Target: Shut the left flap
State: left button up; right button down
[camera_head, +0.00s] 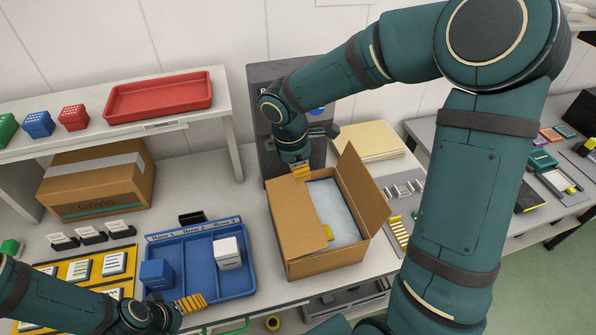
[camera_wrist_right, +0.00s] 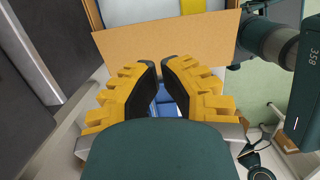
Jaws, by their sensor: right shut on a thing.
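The open brown carton (camera_head: 325,262) stands on the table in the middle of the head view, with a pale blue-grey pad (camera_head: 338,208) inside. Its left flap (camera_head: 293,215) slants at the left of the opening, and the pad shows beside it. The right flap (camera_head: 365,185) stands up. My right gripper (camera_head: 301,171) is at the left flap's far end. In the right wrist view its fingertips (camera_wrist_right: 160,70) are close together over the lower edge of the flap (camera_wrist_right: 165,42); the contact is partly hidden. My left gripper (camera_head: 190,304) is near the blue tray's front edge, its jaw opening unclear.
The blue tray (camera_head: 203,286) left of the carton holds a blue box (camera_head: 157,274) and a white box (camera_head: 228,252). A dark grey machine (camera_head: 285,75) stands behind the carton. A stack of tan sheets (camera_head: 369,141) lies behind it to the right. A shelf (camera_head: 225,105) is at the left.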

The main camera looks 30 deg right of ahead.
aim_at(308, 204)
pick_arm(q)
jog(key=shift+f+b, duration=0.45)
jog(key=shift+f, duration=0.1)
pick_arm(e)
jog(key=f, duration=0.4)
jog(key=d+f, duration=0.1)
jog(key=f, duration=0.3)
jog(key=d+f, duration=0.1)
jog(key=f, duration=0.3)
jog(key=shift+s+f, duration=0.1)
jog(key=shift+s, duration=0.15)
pick_arm(q)
jog(key=shift+f+b, duration=0.3)
pick_arm(e)
jog(key=shift+f, duration=0.3)
pick_arm(q)
jog(key=shift+f, duration=0.2)
pick_arm(e)
jog(key=shift+s+d+f, duration=0.1)
jog(key=shift+d+f, duration=0.05)
jog(key=shift+f, duration=0.2)
pick_arm(q)
jog(key=shift+r, duration=0.3)
pick_arm(e)
jog(key=shift+y, duration=0.4)
pick_arm(q)
jog(key=shift+r, duration=0.1)
pick_arm(e)
jog(key=shift+d+f, duration=0.1)
jog(key=shift+f, duration=0.1)
